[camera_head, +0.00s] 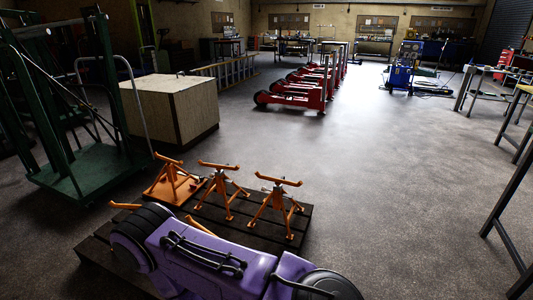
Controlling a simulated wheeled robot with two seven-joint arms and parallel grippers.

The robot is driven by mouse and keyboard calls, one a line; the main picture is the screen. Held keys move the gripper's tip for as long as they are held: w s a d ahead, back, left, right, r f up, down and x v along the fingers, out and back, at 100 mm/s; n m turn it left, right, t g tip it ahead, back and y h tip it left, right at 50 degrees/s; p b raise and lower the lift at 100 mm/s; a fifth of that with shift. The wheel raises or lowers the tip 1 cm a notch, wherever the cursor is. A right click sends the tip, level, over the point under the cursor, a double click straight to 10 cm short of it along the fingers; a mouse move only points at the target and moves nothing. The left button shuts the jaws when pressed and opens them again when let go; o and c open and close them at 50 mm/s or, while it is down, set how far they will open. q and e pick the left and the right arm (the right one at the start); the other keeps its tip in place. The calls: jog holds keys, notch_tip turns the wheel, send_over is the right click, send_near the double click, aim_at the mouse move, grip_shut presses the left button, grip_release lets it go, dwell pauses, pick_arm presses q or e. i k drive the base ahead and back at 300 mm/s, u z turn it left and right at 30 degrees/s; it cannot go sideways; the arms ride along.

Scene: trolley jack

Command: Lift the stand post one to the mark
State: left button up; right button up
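Three orange stands rest upright on a dark slatted platform (92,247) in the lower middle. The left stand (173,183) has splayed legs and a tilted top bar. The middle stand (222,190) and the right stand (276,205) each have splayed legs, a central post and a V-shaped top bar. Which one is stand one I cannot tell. The posts look low in their legs, and no mark is readable at this size. More orange bars (200,226) show behind the purple machine, mostly hidden by it. Neither of my grippers is in view.
A purple wheeled machine (205,262) with black wheels and handles fills the bottom foreground. A wooden box (165,110) and a green frame cart (85,180) stand left. Red trolley jacks (300,90) stand farther back. Bench legs (510,210) edge the right. The middle-right floor is clear.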

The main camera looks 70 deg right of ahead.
aim_at(279, 188)
jog(key=i, duration=3.1)
jog(key=z, duration=3.55)
